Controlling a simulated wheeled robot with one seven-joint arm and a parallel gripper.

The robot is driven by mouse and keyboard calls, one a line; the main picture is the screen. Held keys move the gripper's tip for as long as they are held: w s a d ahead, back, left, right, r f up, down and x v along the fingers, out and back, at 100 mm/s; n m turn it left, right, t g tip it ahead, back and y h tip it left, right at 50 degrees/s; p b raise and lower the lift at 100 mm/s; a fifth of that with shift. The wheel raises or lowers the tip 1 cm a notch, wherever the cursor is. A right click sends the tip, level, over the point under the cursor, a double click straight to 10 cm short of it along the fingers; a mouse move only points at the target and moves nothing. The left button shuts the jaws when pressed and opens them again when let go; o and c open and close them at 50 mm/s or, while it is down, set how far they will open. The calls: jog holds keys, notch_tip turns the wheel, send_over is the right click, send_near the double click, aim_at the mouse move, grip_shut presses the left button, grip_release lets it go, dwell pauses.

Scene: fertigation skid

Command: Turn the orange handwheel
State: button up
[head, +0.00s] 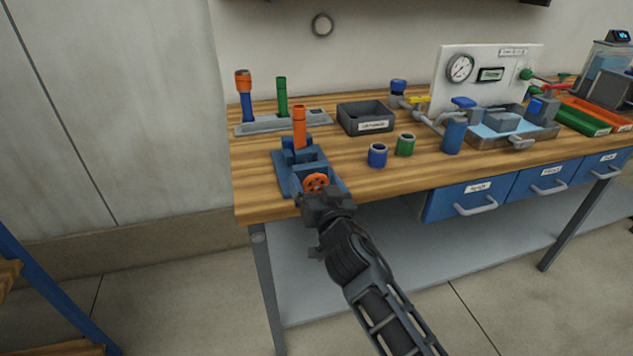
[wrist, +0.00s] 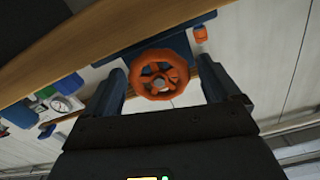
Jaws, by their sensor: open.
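The orange handwheel (head: 316,181) sits on the front of a blue vise-like fixture (head: 283,174) at the table's front left edge. In the wrist view the spoked handwheel (wrist: 157,92) faces me near the top centre. My gripper (head: 324,197) is open just in front of the wheel. In the wrist view its two fingers (wrist: 161,72) stand apart, one on each side of the wheel, with a gap showing at each side. I cannot tell how deep the wheel lies between them. In the head view my gripper hides the wheel's lower edge.
An orange cylinder (head: 300,127) stands upright in the fixture. Behind it are a grey rack (head: 284,124) and a dark bin (head: 366,120). Blue (head: 377,156) and green (head: 405,145) cups stand to the right. The wooden tabletop (head: 385,181) is bare along the front.

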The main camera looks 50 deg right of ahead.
jog(key=shift+w, duration=0.1)
jog(key=shift+c, duration=0.5)
jog(key=c, duration=0.9)
jog(key=shift+n, duration=0.4)
jog(key=n+b, duration=0.1)
jog(key=n, duration=0.7)
jog(key=shift+o, duration=0.2)
jog(key=shift+f, duration=0.1)
